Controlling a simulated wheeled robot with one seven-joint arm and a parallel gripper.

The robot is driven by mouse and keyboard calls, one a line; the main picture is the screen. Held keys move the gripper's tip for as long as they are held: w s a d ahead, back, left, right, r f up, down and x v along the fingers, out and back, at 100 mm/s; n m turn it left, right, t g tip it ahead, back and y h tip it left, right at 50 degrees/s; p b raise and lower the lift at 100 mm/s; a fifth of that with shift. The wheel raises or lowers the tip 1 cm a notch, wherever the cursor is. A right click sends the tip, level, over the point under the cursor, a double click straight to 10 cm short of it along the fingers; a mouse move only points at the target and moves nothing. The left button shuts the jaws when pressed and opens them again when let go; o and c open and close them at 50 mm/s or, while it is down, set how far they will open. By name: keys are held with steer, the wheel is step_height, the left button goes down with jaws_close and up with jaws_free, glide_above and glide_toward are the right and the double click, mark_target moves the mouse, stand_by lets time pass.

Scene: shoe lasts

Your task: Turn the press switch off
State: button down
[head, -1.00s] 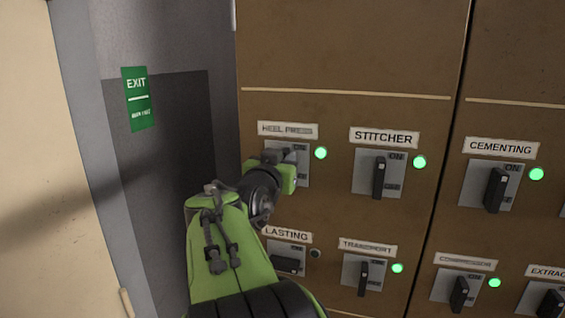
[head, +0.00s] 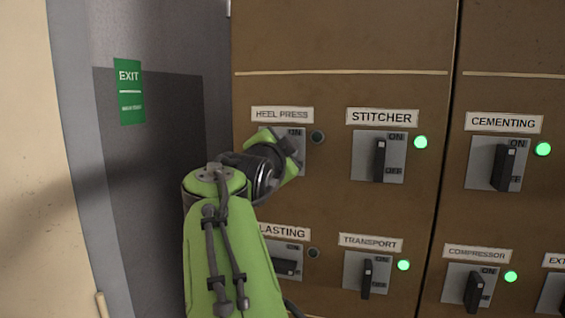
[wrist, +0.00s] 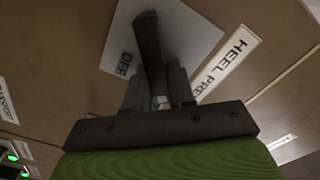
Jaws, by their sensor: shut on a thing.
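The heel press switch has a grey plate (head: 298,135) under the "HEEL PRESS" label (head: 282,115), at the upper left of the brown panel. Its lamp (head: 317,137) is dark. My gripper (head: 290,155) is at the switch and covers most of the plate in the head view. In the wrist view my gripper (wrist: 157,88) is shut on the dark switch handle (wrist: 149,38), with a finger on each side. The plate (wrist: 185,28) also shows there, with the word OFF beside the handle. The head view hides the handle.
The stitcher switch (head: 380,160), cementing switch (head: 505,166), transport switch (head: 367,278) and compressor switch (head: 474,292) have lit green lamps. The lasting switch (head: 286,267), just below, has a dark lamp. A grey wall with an exit sign (head: 129,91) stands to the left.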

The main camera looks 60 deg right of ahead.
steer(key=m+b, duration=0.1)
steer(key=m, duration=0.1)
steer(key=f+m+b, duration=0.1)
steer(key=m+b, duration=0.1)
steer(key=shift+s, duration=0.15)
steer(key=shift+f+m+b, duration=0.25)
steer(key=shift+m+b, duration=0.7)
steer(key=shift+m, duration=0.85)
steer(key=c, duration=1)
jaws_free()
steer(key=shift+c, duration=0.2)
steer(key=s+a, duration=0.2)
steer(key=a, duration=1.3)
steer(key=shift+s+a, duration=0.25)
steer(key=shift+s, duration=0.05)
